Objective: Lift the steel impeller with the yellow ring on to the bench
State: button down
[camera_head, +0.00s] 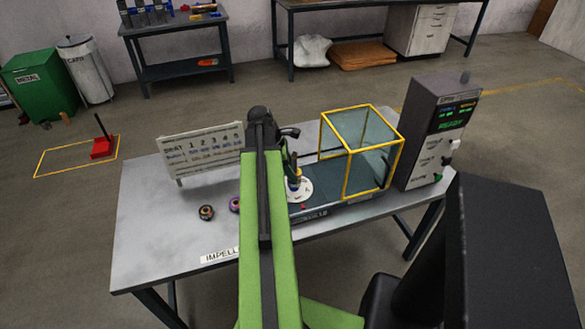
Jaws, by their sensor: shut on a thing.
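My gripper (292,168) shows small beside the far end of my green arm, pointing down over a round white disc (301,193) on the machine's dark bed. It is shut on a small part with a yellowish band, seemingly the steel impeller (294,181), at the disc's middle. Its exact shape is too small to tell, as is whether it still touches the disc. The grey bench (150,230) spreads left of my arm. On it lie a dark impeller with an orange-toned ring (206,212) and one with a purple ring (235,204), partly hidden by my arm.
A yellow-framed clear guard (362,150) stands right of the disc, with a dark control box (438,130) beyond it. A seat chart board (203,148) stands at the bench's back left. A label plate (219,256) lies at the front. The bench's left part is clear.

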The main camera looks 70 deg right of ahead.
notch_tip(320, 180, up, 15)
jog(key=p, duration=1.5)
dwell(0.8)
jog(key=shift+s, duration=0.1)
